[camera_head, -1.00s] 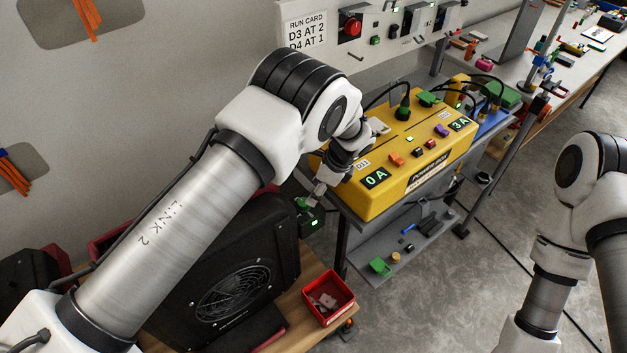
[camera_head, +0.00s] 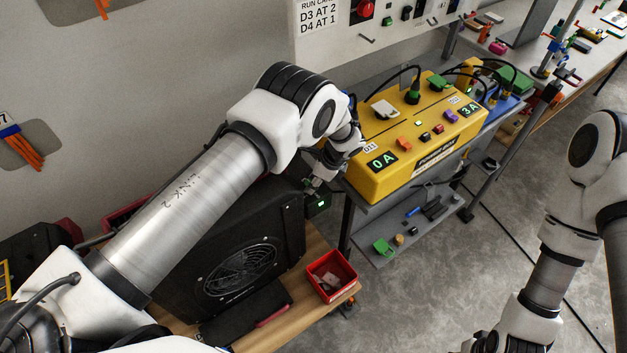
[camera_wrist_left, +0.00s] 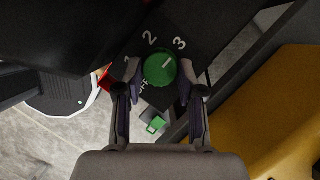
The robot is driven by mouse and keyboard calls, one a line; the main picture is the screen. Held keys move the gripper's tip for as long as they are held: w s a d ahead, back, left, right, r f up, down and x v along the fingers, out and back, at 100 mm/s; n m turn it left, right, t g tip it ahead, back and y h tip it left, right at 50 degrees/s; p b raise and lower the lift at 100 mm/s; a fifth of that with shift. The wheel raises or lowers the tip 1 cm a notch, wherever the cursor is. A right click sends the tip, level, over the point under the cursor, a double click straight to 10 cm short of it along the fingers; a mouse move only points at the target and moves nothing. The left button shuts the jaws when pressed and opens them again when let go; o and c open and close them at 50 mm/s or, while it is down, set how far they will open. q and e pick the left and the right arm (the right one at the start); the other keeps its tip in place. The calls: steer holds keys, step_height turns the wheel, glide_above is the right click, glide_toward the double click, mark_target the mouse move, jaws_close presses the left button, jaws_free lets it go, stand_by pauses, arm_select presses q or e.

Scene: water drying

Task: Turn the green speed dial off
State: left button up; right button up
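The green dial (camera_wrist_left: 160,68) shows in the left wrist view on a dark panel (camera_wrist_left: 212,22) marked OFF, 1, 2 and 3. A pale mark on the dial points to the upper right, toward the 3. My left gripper (camera_wrist_left: 158,78) is open, with one finger on each side of the dial; small gaps seem to show between the fingertips and the dial. In the head view my left gripper (camera_head: 318,178) is by the black fan unit (camera_head: 240,265), close to a small green light (camera_head: 322,204); the dial itself is mostly hidden there. My right gripper is out of view.
A yellow power box (camera_head: 365,187) reading 0 A and 3 A stands on a grey cart just right of my left gripper. A red bin (camera_head: 333,288) sits on the wooden board in front. Open floor lies at right. A run card hangs on the wall panel.

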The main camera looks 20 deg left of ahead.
arm_select(q)
steer(key=shift+f, duration=0.1)
